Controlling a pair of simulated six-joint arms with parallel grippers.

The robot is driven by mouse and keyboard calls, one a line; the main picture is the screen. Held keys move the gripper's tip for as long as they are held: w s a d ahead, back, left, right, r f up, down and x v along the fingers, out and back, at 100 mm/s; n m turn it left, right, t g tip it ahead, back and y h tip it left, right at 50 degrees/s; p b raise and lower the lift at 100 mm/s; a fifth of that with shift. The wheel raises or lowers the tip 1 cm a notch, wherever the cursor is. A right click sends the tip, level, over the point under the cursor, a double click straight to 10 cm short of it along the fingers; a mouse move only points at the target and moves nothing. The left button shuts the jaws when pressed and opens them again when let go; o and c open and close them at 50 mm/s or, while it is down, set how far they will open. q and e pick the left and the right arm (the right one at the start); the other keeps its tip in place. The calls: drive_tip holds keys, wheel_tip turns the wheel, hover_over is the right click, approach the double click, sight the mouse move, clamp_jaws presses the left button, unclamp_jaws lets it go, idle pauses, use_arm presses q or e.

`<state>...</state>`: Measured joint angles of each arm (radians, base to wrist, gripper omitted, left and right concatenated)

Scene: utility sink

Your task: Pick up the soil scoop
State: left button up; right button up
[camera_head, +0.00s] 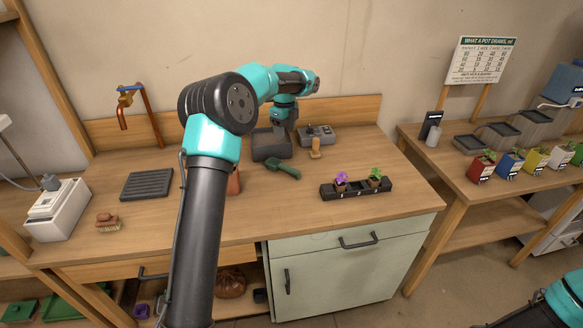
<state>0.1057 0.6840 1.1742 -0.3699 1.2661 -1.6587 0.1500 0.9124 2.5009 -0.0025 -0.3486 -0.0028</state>
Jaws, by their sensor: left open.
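The soil scoop looks like the dark green hand tool (283,169) lying on the wooden worktop, just in front of a dark grey bin (272,150). My left arm reaches in from the bottom left, across the worktop. Its gripper (284,128) points down at the bin, behind and above the green scoop and apart from it. The left jaws are open, small and partly hidden against the bin. Of my right arm only a teal and black part shows at the bottom right corner; its gripper is out of view.
A black tray (341,192) with small potted plants stands right of the scoop. A wooden-handled tool (316,148) and a grey device (317,134) stand behind it. A ribbed dark mat (147,184), a brush (107,222) and a brass tap (126,98) are left. The front worktop is mostly clear.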

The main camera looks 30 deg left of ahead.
use_arm(q)
drive_tip(key=shift+f, duration=0.1)
hover_over(285, 165)
drive_tip(key=f, duration=1.1)
drive_tip(key=shift+s+d, duration=0.2)
drive_tip(key=shift+s, duration=0.05)
drive_tip(key=shift+f, duration=0.55)
drive_tip(key=shift+a+f, duration=0.15)
drive_tip(key=shift+f, duration=2.45)
drive_tip(key=shift+c, duration=0.4)
drive_tip(key=c, duration=0.9)
drive_tip(key=shift+w+r, duration=0.1)
drive_tip(key=shift+c, duration=0.2)
